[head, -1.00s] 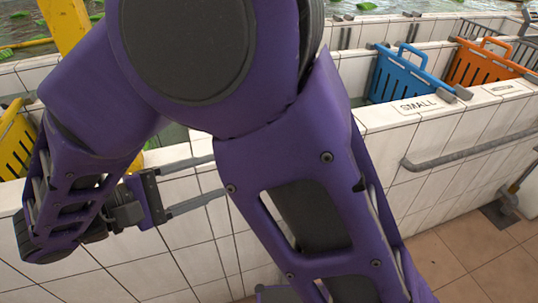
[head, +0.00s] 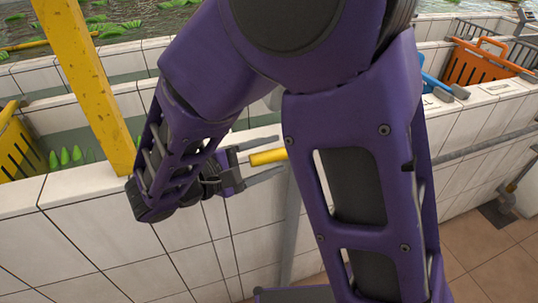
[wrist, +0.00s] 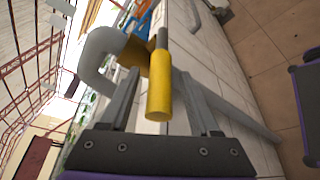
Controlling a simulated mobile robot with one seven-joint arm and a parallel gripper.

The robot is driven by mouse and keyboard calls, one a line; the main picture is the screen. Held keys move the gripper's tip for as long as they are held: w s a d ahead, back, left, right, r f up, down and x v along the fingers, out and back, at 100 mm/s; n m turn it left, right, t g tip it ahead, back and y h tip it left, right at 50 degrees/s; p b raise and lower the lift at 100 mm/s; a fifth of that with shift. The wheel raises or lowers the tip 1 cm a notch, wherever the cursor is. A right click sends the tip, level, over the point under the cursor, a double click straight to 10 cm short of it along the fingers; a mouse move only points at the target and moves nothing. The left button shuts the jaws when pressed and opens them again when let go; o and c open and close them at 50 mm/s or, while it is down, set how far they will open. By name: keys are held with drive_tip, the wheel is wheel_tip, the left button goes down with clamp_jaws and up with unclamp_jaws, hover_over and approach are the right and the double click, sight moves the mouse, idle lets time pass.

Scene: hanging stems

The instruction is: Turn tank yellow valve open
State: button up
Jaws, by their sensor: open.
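The yellow valve handle (head: 268,157) shows beside my arm in the head view, above the white tiled wall. In the wrist view the handle (wrist: 158,92) is a yellow bar pointing toward the camera, with a yellow body behind it on a grey bent pipe (wrist: 98,50). My gripper (head: 280,153) is open, with its two fingers on either side of the handle. In the wrist view, gaps show between the handle and both fingers. The handle's far end is hidden behind my arm in the head view.
A yellow post (head: 88,90) stands on the tiled wall left of my arm. A yellow basket (head: 18,145) is at the far left. An orange basket (head: 478,63) is at the upper right, with a blue basket mostly hidden by my arm. A grey rail (head: 485,145) runs along the wall.

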clamp_jaws()
idle(1.4)
